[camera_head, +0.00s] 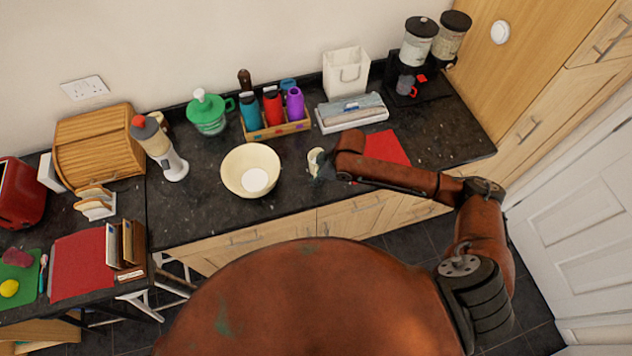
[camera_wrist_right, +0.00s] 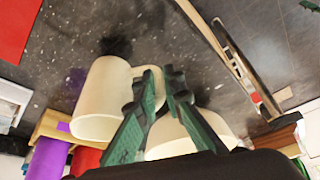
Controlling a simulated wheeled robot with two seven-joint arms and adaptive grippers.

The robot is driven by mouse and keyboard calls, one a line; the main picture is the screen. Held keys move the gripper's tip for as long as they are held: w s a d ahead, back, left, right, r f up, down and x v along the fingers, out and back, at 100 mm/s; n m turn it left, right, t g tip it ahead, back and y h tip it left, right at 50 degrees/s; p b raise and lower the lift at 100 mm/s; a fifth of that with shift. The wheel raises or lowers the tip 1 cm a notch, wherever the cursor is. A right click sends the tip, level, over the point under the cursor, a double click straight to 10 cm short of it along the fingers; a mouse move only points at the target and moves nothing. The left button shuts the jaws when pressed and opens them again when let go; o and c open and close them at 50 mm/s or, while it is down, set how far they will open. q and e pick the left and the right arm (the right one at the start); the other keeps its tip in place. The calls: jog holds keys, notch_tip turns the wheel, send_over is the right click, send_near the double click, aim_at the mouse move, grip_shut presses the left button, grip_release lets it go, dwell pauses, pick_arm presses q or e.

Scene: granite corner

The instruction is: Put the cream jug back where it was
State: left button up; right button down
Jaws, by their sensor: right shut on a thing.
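The cream jug (camera_head: 315,162) is near the middle of the dark counter, between the cream bowl (camera_head: 245,158) and the right-hand red mat (camera_head: 388,148). My right gripper (camera_head: 327,167) reaches in from its right. In the right wrist view the jug (camera_wrist_right: 98,100) shows large, its handle side at the fingers of my right gripper (camera_wrist_right: 162,80), which is shut on the handle. The jug looks roughly upright; I cannot tell whether its base touches the counter. The bowl (camera_wrist_right: 180,138) shows beyond the fingers. My left gripper is not in view.
Behind the jug stand a wooden rack of bottles (camera_head: 280,130), a white bag (camera_head: 346,74) and a flat box (camera_head: 352,112). A dispenser (camera_head: 418,42) stands at the back right. A blender-like white appliance (camera_head: 172,165) is left of the bowl. Counter in front is free.

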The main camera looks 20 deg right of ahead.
jog(key=shift+f, duration=1.05)
jog(key=c, duration=2)
grip_release()
jog(key=shift+f, duration=0.15)
jog(key=shift+c, duration=0.2)
jog(key=v, duration=1.2)
jog(key=shift+s+a, duration=0.1)
